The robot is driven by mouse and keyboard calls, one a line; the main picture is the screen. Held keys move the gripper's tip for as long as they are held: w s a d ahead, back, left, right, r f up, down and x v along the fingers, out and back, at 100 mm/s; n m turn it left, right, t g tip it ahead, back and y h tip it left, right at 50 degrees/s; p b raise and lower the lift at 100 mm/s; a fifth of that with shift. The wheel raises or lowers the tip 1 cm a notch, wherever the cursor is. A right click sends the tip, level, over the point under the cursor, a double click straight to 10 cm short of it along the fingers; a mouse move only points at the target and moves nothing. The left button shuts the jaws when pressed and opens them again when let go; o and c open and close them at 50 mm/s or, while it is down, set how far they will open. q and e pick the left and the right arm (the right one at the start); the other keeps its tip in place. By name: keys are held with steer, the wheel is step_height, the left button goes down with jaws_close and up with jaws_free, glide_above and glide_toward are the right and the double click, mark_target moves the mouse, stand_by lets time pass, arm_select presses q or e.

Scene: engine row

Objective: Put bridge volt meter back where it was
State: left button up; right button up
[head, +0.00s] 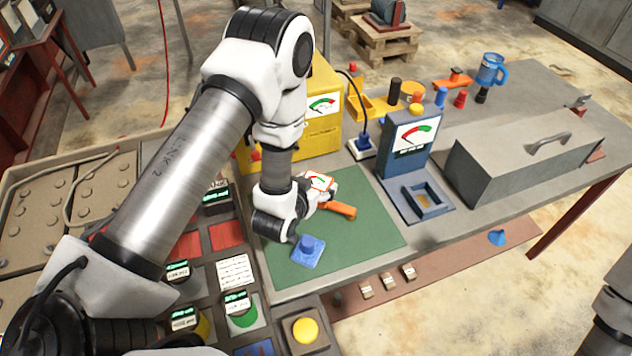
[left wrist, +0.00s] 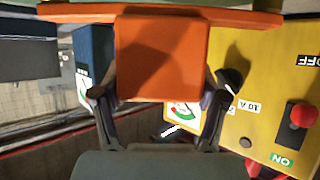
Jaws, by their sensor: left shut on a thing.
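My left gripper (head: 318,192) is shut on an orange meter (head: 337,209) with a small white dial face, over the green mat (head: 368,232). In the left wrist view the orange meter (left wrist: 160,55) fills the space between the two fingers (left wrist: 160,92). I cannot tell from the head view whether it touches the mat. A blue stand (head: 410,140) with a larger dial is right of the gripper, with a square-framed recess (head: 425,200) at its front. My right gripper is not in view.
A yellow box (head: 318,125) with a dial stands just behind the gripper; its red knob (left wrist: 302,115) shows in the left wrist view. A grey lidded case (head: 525,155) is at right. The mat's right part is clear.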

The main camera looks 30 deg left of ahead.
arm_select(q)
steer(key=shift+s+a+r, duration=0.1)
steer(key=shift+s+a, duration=0.1)
steer(key=shift+s, duration=0.1)
steer(key=o, duration=1.4)
steer(key=shift+w+d, duration=0.1)
steer(key=shift+w+f, duration=0.1)
steer(key=shift+f, duration=0.1)
steer(key=shift+r, duration=0.1)
steer(key=shift+r, duration=0.3)
steer(key=p+v, duration=0.5)
steer(key=v, duration=0.7)
steer(key=shift+f, duration=0.2)
